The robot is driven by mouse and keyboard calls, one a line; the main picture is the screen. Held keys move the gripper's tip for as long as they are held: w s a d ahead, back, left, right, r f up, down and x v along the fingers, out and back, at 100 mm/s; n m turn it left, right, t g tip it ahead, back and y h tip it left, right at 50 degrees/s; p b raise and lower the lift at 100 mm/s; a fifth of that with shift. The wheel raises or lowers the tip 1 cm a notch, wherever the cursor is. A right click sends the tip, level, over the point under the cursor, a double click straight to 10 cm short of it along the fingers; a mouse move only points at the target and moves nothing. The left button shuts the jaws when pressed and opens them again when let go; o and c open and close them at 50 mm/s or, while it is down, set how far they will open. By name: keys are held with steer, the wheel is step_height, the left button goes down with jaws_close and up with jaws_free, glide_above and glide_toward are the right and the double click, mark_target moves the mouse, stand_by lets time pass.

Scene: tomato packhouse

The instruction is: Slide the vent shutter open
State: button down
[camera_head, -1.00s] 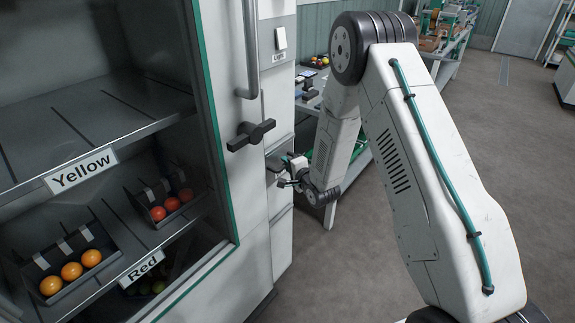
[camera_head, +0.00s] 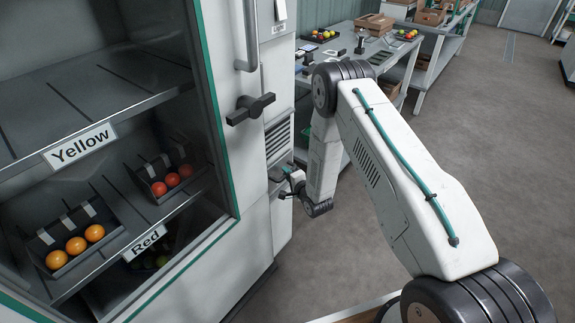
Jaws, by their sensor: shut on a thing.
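The vent (camera_head: 279,138) is on the narrow side face of the white cabinet, with its dark horizontal slats exposed. The vent shutter (camera_head: 279,172) is below the slats, low on that face, and partly hidden by my gripper. My gripper (camera_head: 284,184) is against the shutter and shut on it. The small size and the dark fingers hide exactly which part of the shutter is between the jaws. My arm reaches in from the right.
A black turn handle (camera_head: 250,109) juts from the cabinet front, above and left of my gripper. The glass-fronted shelves hold yellow and red tomatoes. A packing table (camera_head: 345,45) stands behind my arm. Open floor (camera_head: 480,130) lies to the right.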

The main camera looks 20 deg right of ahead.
steer(key=shift+s+f, duration=0.15)
steer(key=shift+f, duration=0.3)
steer(key=c, duration=1.4)
jaws_free()
steer(key=shift+f, duration=0.15)
steer(key=v, duration=0.7)
steer(key=shift+s, duration=0.3)
steer(key=shift+d, duration=0.1)
